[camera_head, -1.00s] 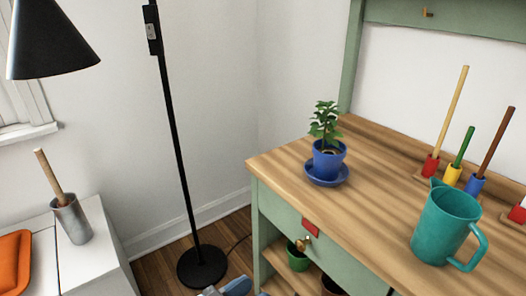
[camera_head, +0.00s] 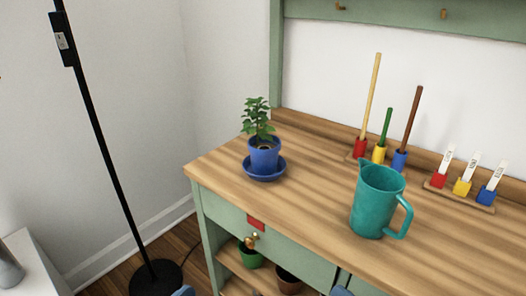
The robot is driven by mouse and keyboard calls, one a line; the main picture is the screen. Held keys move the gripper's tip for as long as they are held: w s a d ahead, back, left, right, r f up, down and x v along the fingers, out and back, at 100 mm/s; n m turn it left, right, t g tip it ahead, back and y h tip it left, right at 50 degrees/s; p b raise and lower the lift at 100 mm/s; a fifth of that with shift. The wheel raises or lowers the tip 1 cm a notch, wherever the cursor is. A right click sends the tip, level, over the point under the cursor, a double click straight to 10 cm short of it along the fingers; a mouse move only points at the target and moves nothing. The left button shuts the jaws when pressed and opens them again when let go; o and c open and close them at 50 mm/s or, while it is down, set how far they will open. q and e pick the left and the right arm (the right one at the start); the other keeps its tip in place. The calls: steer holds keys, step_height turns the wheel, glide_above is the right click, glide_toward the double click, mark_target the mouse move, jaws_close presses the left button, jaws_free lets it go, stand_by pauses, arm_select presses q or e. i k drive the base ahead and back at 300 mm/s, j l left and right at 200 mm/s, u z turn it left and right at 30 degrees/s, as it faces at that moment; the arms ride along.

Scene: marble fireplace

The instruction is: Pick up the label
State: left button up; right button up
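Three white plant labels stand upright in small coloured holders on a wooden strip at the right of the bench. One label (camera_head: 449,158) is in the red holder (camera_head: 438,181), one label (camera_head: 471,166) in the yellow holder (camera_head: 462,187), and one label (camera_head: 496,175) in the blue holder (camera_head: 487,196). They carry dark markings too small to read. Neither of my grippers shows. Only small blue-grey pieces, perhaps parts of my arms, show at the bottom edge, well apart from the labels.
The wooden bench top (camera_head: 300,205) holds a teal jug (camera_head: 376,205), left of the labels, and a potted plant on a blue saucer (camera_head: 265,174). Several coloured sticks stand in holders (camera_head: 381,152) behind the jug. A black lamp (camera_head: 100,150) stands left.

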mark_target(473, 162)
steer(key=z, duration=1.3)
